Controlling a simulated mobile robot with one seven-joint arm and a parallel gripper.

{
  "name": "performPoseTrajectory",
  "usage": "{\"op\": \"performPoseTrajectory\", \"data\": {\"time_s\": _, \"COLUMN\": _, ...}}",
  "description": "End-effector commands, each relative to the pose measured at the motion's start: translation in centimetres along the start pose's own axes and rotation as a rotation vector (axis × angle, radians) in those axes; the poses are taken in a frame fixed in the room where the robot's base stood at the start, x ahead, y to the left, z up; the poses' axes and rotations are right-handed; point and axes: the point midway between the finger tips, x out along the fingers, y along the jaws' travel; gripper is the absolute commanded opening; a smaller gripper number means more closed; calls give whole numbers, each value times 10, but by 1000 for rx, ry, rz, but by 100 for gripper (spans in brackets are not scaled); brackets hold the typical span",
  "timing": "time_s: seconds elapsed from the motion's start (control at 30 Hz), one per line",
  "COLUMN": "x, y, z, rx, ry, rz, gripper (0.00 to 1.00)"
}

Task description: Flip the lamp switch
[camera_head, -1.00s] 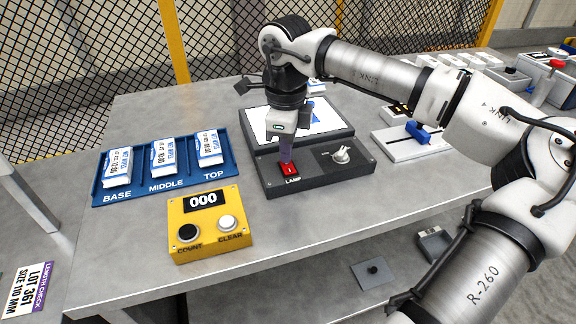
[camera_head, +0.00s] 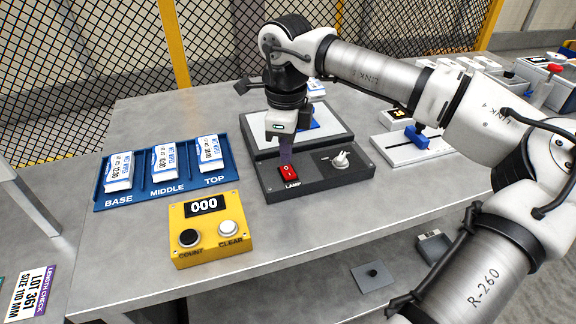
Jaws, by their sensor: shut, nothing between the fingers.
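The lamp switch (camera_head: 288,173) is a red rocker with white marks, set in the front left of a dark grey control box and labelled LAMP. My gripper (camera_head: 286,158) is shut and empty, pointing down just behind and above the rocker. Its fingertips partly cover the box there, and I cannot tell whether they touch the switch. A flat light panel (camera_head: 330,142) in a dark frame stands behind the box, partly hidden by my gripper; a blue item lies on it.
A knob (camera_head: 340,160) sits right of the switch on the same box. A blue tray (camera_head: 222,178) with white packs is at left, a yellow counter box (camera_head: 211,250) in front. A white fixture with a blue handle (camera_head: 416,137) is at right. Bare table lies between.

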Motion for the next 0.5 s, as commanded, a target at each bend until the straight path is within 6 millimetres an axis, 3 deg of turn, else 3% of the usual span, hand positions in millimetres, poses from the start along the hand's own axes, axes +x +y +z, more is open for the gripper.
{"op": "performPoseTrajectory", "data": {"time_s": 0.5, "x": -45, "y": 0, "z": 0, "rx": 0, "ry": 0, "rz": -1, "gripper": 0}}
